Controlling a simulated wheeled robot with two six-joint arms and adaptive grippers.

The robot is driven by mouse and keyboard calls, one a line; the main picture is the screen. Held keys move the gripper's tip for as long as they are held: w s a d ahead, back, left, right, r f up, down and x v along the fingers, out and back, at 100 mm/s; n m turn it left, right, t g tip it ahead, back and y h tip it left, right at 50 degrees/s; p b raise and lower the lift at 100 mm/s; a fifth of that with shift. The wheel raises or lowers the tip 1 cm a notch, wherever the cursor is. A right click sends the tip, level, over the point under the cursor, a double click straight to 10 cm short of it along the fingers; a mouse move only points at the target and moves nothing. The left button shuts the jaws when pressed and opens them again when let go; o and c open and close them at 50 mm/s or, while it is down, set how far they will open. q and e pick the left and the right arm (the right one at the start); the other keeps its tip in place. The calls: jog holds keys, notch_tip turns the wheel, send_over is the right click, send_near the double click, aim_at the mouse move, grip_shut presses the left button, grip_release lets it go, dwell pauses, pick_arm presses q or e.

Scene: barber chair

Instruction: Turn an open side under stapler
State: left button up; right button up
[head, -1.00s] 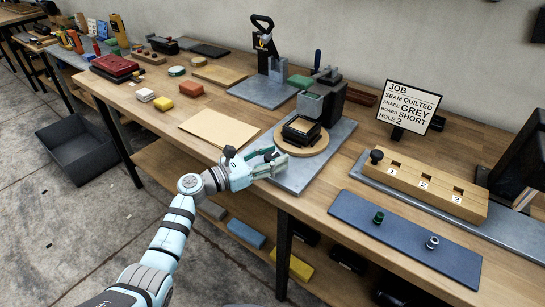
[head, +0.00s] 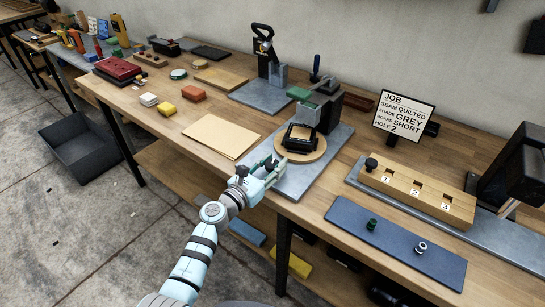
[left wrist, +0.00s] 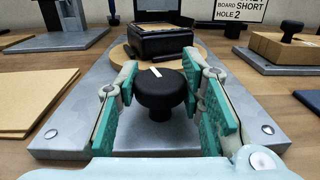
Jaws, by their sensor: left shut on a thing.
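The stapler (head: 318,103), a grey post with a green top, stands at the back of a grey metal base plate (head: 290,187). In front of it a round wooden turntable (head: 313,155) carries a square black frame (head: 299,139). The frame and turntable also show in the left wrist view, with the black frame (left wrist: 160,44) behind a black knob (left wrist: 160,92). My left gripper (head: 277,166) is at the plate's front edge. In the left wrist view its green-padded fingers (left wrist: 161,85) are on both sides of the knob, shut on it. My right gripper is out of view.
Tan sheets (head: 222,134) lie left of the plate. A job sign (head: 403,116) reads quilted, grey, short, hole 2. A wooden block with numbered holes (head: 417,190) and a blue mat (head: 395,240) with two small spools lie to the right. Another press (head: 265,80) stands behind.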

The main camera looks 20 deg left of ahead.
pick_arm(q)
jog(key=n+t+y, duration=0.1)
jog(key=n+y, duration=0.1)
jog(key=y, duration=0.1)
jog(key=shift+y, duration=0.3)
jog(key=shift+n+y, duration=1.3)
jog(key=shift+y, duration=0.4)
jog(key=o, duration=1.2)
jog(key=shift+c, duration=0.2)
